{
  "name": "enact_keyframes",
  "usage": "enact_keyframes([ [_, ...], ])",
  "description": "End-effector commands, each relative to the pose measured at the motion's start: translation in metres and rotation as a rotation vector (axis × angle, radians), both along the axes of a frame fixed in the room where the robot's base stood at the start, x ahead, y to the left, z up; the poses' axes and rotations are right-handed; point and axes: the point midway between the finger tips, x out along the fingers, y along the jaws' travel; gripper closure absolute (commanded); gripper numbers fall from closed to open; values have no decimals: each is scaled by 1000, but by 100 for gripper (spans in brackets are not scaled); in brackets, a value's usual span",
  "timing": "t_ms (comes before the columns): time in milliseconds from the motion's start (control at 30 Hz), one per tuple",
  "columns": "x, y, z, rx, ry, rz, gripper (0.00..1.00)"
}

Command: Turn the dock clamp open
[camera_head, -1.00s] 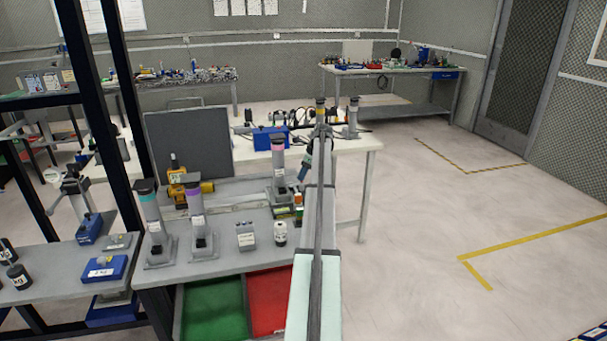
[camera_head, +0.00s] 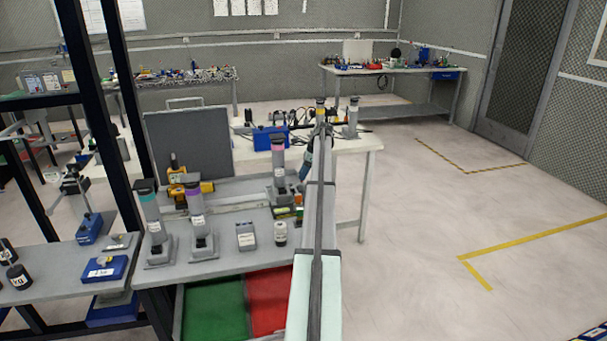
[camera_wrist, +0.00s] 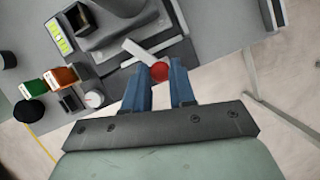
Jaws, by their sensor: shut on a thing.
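The dock clamp shows in the wrist view as a pale lever (camera_wrist: 137,52) with a round red knob (camera_wrist: 160,71), beside a grey dock base (camera_wrist: 122,25). My gripper (camera_wrist: 161,82) has blue fingers, one on each side of the knob, and is shut on it. The lever slants up and left from the knob toward the base. In the head view my gripper (camera_head: 306,168) is beside the dock post with a pink band (camera_head: 279,160), at the bench's right end. My own arm hides part of that area, and the lever cannot be made out there.
Posts with a teal band (camera_head: 150,205) and a purple band (camera_head: 197,210) stand left on the grey bench (camera_head: 225,258). In the wrist view a round dial (camera_wrist: 94,99), an orange block (camera_wrist: 60,77) and a black knob (camera_wrist: 29,111) lie left of my fingers. Floor right of the bench is clear.

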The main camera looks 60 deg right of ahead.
Motion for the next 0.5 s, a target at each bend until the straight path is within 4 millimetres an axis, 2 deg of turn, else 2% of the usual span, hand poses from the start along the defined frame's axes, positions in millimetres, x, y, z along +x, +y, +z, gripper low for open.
enact_keyframes([
  [500, 3, -5, 0, 0, 1, 490, 100],
])
